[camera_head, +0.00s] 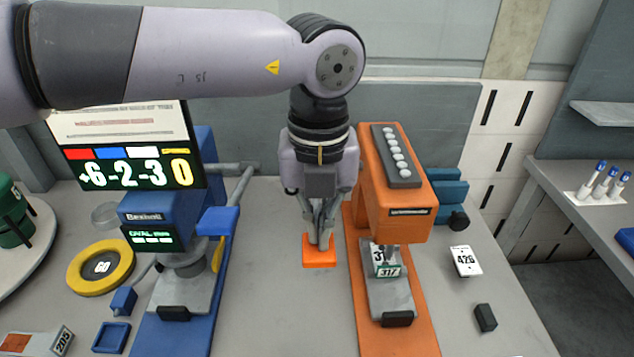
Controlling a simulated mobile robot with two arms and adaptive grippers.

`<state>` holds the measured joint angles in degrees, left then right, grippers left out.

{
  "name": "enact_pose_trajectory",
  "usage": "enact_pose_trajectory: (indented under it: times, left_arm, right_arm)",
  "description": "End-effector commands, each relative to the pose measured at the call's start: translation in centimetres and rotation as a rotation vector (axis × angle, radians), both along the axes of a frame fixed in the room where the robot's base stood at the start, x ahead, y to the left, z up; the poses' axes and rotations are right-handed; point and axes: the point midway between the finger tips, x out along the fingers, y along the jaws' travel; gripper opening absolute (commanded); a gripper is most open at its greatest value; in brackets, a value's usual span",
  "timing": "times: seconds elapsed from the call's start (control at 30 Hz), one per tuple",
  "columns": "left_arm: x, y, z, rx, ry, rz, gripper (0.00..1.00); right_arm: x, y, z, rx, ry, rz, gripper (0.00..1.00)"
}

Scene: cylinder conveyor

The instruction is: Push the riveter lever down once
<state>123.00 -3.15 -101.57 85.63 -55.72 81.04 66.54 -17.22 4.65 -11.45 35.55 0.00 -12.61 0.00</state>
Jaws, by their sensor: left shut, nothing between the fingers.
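The orange machine (402,217), with a strip of round silver heads on top, appears to be the riveter. An orange block (320,257), which looks like its lever pad, lies left of the machine's body. My left gripper (321,243) points straight down, shut and empty, with its fingertips at the top of this pad. I cannot tell whether they touch it. The gripper and wrist hide any bar joining the pad to the machine. A small piece marked 317 (387,271) sits under the machine's head. My right gripper is not in view.
A blue machine (150,208) with a blue lever pad (218,220) stands at left, beside a yellow-ringed GO button (101,267). The table between the two machines is clear.

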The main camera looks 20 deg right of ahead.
Motion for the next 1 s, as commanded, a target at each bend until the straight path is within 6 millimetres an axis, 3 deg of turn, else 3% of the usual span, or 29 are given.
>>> enact_pose_trajectory:
  times: [0.8,1.0]
  left_arm:
    - [-0.1,0.0,8.6,-0.001,0.001,0.0,0.0]
    - [0.0,0.0,9.8,0.0,0.001,0.0,0.0]
  right_arm:
    - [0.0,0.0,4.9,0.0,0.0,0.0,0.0]
    - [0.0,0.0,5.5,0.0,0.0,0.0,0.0]
